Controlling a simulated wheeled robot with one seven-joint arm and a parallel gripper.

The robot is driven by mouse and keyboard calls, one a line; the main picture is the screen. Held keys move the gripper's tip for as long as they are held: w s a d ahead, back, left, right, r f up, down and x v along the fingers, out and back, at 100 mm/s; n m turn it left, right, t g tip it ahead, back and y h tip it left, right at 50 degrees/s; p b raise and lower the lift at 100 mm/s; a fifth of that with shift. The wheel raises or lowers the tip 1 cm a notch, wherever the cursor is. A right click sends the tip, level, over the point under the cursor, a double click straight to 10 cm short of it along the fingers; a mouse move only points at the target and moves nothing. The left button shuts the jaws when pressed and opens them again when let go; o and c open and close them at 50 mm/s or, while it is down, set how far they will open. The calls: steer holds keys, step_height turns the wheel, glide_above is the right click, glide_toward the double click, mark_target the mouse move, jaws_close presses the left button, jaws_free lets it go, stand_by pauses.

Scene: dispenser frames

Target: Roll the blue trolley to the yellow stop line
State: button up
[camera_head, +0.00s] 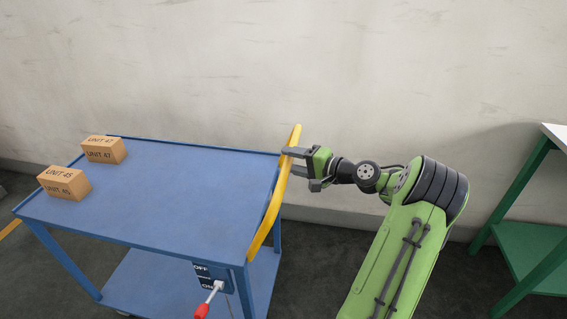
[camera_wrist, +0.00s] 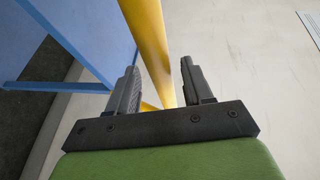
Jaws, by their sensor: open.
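The blue trolley (camera_head: 170,190) stands on the floor at left in the head view, and its blue side shows in the wrist view (camera_wrist: 80,35). Its yellow push handle (camera_head: 272,205) rises along the trolley's right end. My gripper (camera_head: 288,161) is open at the upper part of this handle. In the wrist view the handle (camera_wrist: 150,45) runs between my two fingers, with visible gaps beside it. A short piece of yellow line (camera_head: 9,228) shows on the floor at the left edge, beyond the trolley's far end.
Two boxes, UNIT 47 (camera_head: 104,150) and UNIT 45 (camera_head: 64,184), sit on the trolley's top at its left end. A red-tipped lever (camera_head: 207,303) with an OFF/ON plate is on its near side. A green table (camera_head: 520,240) stands right; a wall (camera_head: 240,70) is behind.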

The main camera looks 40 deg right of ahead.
steer(key=x, duration=0.3)
steer(key=shift+w, duration=0.15)
steer(key=shift+c, duration=0.5)
jaws_close()
